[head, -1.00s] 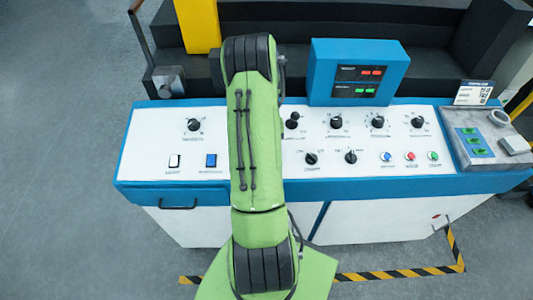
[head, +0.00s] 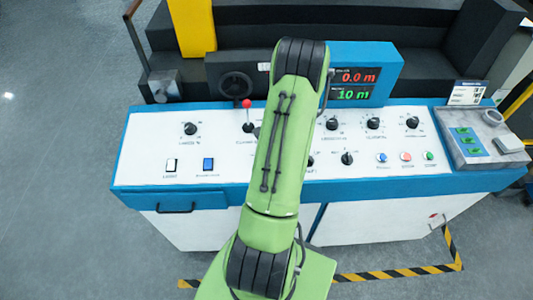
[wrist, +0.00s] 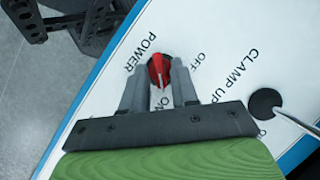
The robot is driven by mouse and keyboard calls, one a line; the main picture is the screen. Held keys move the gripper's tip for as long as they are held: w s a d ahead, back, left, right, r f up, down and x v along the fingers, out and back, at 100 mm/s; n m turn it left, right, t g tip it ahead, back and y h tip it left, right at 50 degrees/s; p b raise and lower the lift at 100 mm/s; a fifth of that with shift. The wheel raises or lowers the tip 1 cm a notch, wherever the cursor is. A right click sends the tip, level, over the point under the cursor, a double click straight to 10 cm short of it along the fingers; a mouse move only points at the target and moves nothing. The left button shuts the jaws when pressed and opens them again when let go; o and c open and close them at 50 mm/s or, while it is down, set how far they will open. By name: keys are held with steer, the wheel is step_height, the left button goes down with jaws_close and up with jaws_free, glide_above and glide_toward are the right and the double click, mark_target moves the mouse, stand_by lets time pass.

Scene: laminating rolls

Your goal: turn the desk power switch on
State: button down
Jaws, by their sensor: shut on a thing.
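The power switch (wrist: 159,72) is a red knob on the white desk panel, beside the printed words POWER, OFF and ON, in the wrist view. Its narrow end appears to point toward ON. My gripper (wrist: 158,66) has its two grey fingers on either side of the knob and is shut on it. In the head view my green arm reaches over the desk and hides the switch and the gripper. The display box (head: 362,75) is lit, with red 0.0 m and green 10 m.
A lever (wrist: 285,113) on a black round base stands right of my gripper by CLAMP UP. A red-ball lever (head: 247,110) stands left of my arm in the head view. Dials, rocker switches (head: 208,164) and coloured buttons (head: 405,157) line the desk (head: 240,170). Dark machinery stands behind.

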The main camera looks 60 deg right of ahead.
steer(key=shift+s+f+m, duration=0.1)
steer(key=shift+m, duration=0.2)
stand_by(0.4)
steer(key=c, duration=1.2)
jaws_free()
steer(key=p+v, duration=0.2)
steer(key=v, duration=1.3)
steer(key=shift+s+r, duration=0.25)
steer(key=shift+r, duration=0.1)
